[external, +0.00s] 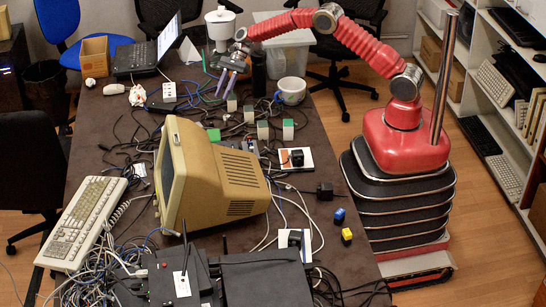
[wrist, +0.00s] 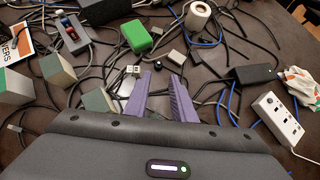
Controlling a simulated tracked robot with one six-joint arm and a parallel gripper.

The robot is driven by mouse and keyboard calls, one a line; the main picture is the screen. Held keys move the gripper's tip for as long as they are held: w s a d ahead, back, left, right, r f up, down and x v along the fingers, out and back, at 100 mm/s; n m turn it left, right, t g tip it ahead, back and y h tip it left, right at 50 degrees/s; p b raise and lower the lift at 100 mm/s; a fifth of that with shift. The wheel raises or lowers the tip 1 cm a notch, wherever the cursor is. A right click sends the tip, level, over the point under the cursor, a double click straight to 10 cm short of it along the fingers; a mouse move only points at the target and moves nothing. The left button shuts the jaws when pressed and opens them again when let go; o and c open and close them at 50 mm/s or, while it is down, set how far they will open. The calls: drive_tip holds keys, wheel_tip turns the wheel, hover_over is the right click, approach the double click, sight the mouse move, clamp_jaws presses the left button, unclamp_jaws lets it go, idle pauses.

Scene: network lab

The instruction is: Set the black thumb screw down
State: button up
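My gripper (wrist: 161,77) has two purple fingers. They stand apart, with a visible gap and nothing clearly held between them. In the external view my gripper (external: 226,90) points down over the far part of the dark table. A small dark round piece (wrist: 158,66), possibly the black thumb screw, shows just beyond the fingertips in the wrist view. It looks to be on the table, but its height is hard to judge. The thumb screw is too small to make out in the external view.
Cables cover the dark table (external: 105,150). Near the fingers are a green block (wrist: 136,36), a tape roll (wrist: 197,15), a black adapter (wrist: 257,74) and a white power strip (wrist: 278,117). Grey-green blocks (wrist: 57,70) stand at left.

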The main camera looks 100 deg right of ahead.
drive_tip(key=w+a+r+m+t+h, duration=0.1)
drive_tip(key=w+a+r+m+t, duration=0.15)
drive_tip(key=r, duration=0.45)
drive_tip(key=w+a+r+m+t+h, duration=0.1)
drive_tip(key=w+r+m+t, duration=0.15)
drive_tip(key=r, duration=0.35)
drive_tip(key=w+a+r+m+t+h, duration=0.1)
drive_tip(key=w+a+r+m, duration=0.1)
drive_tip(key=r+m, duration=0.35)
drive_tip(key=s+a+r+m+t+h, duration=0.1)
drive_tip(key=s+r+m+h, duration=0.2)
drive_tip(key=r+m, duration=0.4)
drive_tip(key=s+a+r+m+t+h, duration=0.1)
drive_tip(key=s+a+r+m+h, duration=0.2)
drive_tip(key=r, duration=0.7)
drive_tip(key=s+a+m+g+h, duration=0.2)
drive_tip(key=s+a+m+g, duration=0.15)
drive_tip(key=s+m, duration=1.3)
drive_tip(key=s+a+f+m+g+y, duration=0.1)
drive_tip(key=s+a+f+m, duration=0.2)
drive_tip(key=s, duration=0.6)
drive_tip(key=s+a+f+m+g+y, duration=0.1)
drive_tip(key=s+a+f+m+g, duration=0.1)
drive_tip(key=s+a+f, duration=0.4)
drive_tip(key=s+a+f+m+g+y, duration=0.2)
drive_tip(key=s+a+f, duration=0.3)
drive_tip(key=s, duration=0.6)
drive_tip(key=shift+s+a+f+m, duration=0.2)
drive_tip(key=shift+s+a+m, duration=0.1)
drive_tip(key=shift+m, duration=0.5)
